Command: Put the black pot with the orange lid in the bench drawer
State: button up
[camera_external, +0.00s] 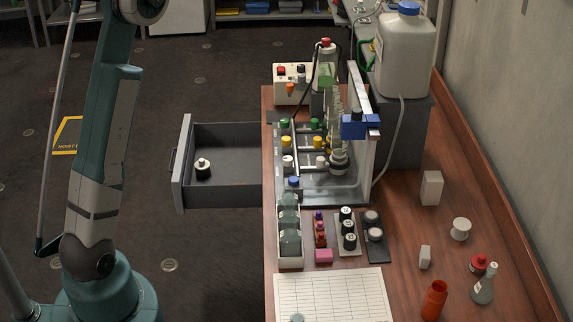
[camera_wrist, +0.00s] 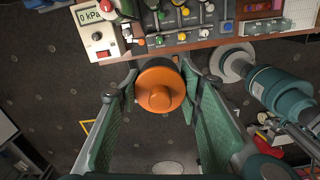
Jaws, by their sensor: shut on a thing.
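My gripper (camera_wrist: 160,80) is shut on a pot with an orange lid (camera_wrist: 159,91) in the wrist view. The lid faces the camera, and most of the pot's body is hidden beneath it. The dark floor shows around and behind the held pot, with the bench edge beyond. The bench drawer (camera_external: 237,197) is pulled out on the left side of the bench in the external view. A small black pot with a white lid (camera_external: 202,170) stands inside, near its front panel. My gripper and the held pot are out of the external view. I cannot make out the drawer in the wrist view.
The drawer floor is clear to the right of the white-lidded pot. The wooden bench (camera_external: 408,205) carries a valve rack (camera_external: 335,187), small bottles in trays, a white sheet (camera_external: 330,292) and a large white canister (camera_external: 404,55).

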jog(key=w+a+n+b, duration=0.15)
jog(key=w+a, duration=0.25)
jog(key=a, duration=0.4)
jog(key=w+a+n+b, duration=0.1)
jog(key=w+a+n, duration=0.1)
jog(key=w+a, duration=0.35)
jog(key=n+b, duration=0.2)
jog(key=n, duration=0.1)
send_over(205, 157)
notch_tip(205, 157, down, 55)
jog(key=shift+s+r, duration=0.15)
jog(key=shift+d, duration=0.1)
notch_tip(205, 157, down, 14)
jog(key=shift+r+b, duration=0.25)
jog(key=shift+b, duration=0.85)
jog(key=shift+f, duration=0.1)
jog(key=shift+f+b, duration=0.45)
jog(key=shift+f, duration=1.7)
jog(key=shift+f, duration=0.15)
